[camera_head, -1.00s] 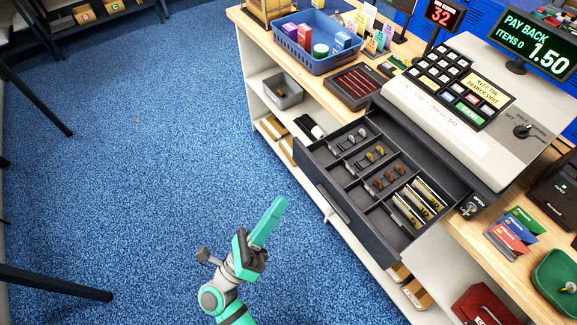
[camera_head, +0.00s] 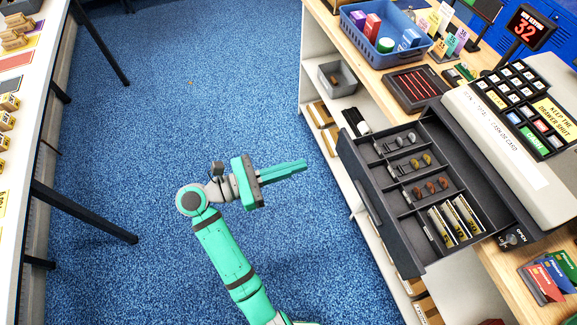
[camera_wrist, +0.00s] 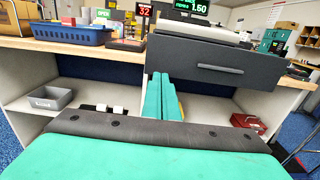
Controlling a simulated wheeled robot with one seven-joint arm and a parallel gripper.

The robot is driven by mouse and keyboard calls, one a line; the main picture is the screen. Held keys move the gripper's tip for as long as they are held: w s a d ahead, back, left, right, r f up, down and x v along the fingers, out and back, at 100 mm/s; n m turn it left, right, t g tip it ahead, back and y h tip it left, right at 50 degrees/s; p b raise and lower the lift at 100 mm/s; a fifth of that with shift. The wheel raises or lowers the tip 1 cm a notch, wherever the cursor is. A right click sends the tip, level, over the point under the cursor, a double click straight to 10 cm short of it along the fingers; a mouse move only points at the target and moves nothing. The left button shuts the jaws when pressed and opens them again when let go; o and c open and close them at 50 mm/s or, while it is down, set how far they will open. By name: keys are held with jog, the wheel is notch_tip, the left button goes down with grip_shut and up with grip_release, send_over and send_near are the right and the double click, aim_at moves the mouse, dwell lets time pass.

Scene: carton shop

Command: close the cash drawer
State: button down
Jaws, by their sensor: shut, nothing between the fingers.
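The cash drawer (camera_head: 377,203) is pulled out from under the cash register (camera_head: 500,125) in the head view. Its compartments hold coins and upright notes. In the wrist view the drawer's dark front (camera_wrist: 225,68) with its handle stands out above and to the right of my fingers. My gripper (camera_head: 304,165) is shut and empty, to the left of the drawer front over the blue floor, apart from it. Its closed fingers also show in the wrist view (camera_wrist: 160,98), pointing toward the counter, lower than the drawer front.
A blue basket (camera_head: 385,40) of goods and a dark tray (camera_head: 415,88) stand on the wooden counter. Open shelves below hold a grey bin (camera_head: 338,80). A white table (camera_head: 22,150) with small boxes stands at the left. The floor between is clear.

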aim_at(342, 152)
jog(key=x, duration=0.9)
jog(key=shift+w+d, duration=0.15)
jog(key=shift+d, duration=0.25)
jog(key=shift+w, duration=0.1)
